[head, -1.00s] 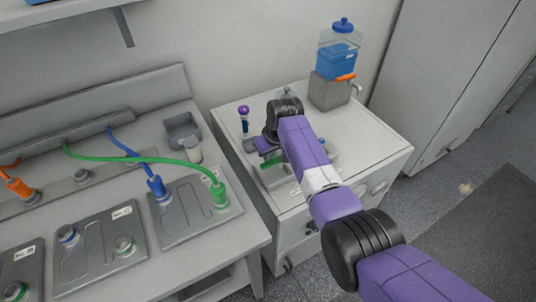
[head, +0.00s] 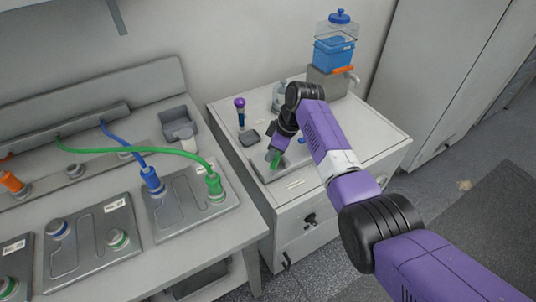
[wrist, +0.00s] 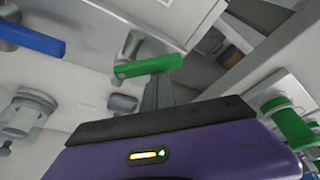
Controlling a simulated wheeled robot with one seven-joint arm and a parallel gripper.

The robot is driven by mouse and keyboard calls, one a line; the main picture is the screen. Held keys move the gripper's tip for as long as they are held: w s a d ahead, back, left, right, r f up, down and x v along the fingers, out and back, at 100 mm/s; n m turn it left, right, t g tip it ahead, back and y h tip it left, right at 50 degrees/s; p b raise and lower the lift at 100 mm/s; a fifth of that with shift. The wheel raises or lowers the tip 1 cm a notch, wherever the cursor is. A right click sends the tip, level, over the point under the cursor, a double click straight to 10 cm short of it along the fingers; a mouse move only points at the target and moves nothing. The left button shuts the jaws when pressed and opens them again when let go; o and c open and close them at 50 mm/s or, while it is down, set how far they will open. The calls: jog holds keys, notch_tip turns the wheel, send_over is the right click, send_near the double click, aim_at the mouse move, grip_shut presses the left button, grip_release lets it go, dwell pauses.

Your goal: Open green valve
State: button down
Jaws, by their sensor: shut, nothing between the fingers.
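The green valve's handle (head: 275,158) shows beside my gripper on top of the white cabinet. In the wrist view the green handle (wrist: 148,67) is a flat bar, right beyond the grey fingers. My gripper (wrist: 158,94) is shut and empty, with its fingertips close under the middle of the handle. I cannot tell whether they touch it. In the head view my gripper (head: 279,150) points down at the handle, and my arm hides part of the cabinet top. The valve body is mostly hidden.
A blue handle (wrist: 30,38) is at the left of the wrist view. On the cabinet (head: 292,200) stand a purple-capped tube (head: 240,112), a bottle (head: 279,96) and a dispenser (head: 334,54) with blue liquid. A bench with battery plates (head: 92,238) and cables is to the left.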

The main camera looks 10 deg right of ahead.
jog(key=n, duration=0.1)
jog(key=d+n+b, duration=0.1)
jog(key=s+n+g, duration=0.1)
jog(key=shift+d+f+n+b, duration=0.1)
jog(key=shift+d+n+b, duration=0.15)
jog(key=shift+n+b, duration=0.15)
jog(key=shift+s+d, duration=0.35)
jog(key=shift+d, duration=1.05)
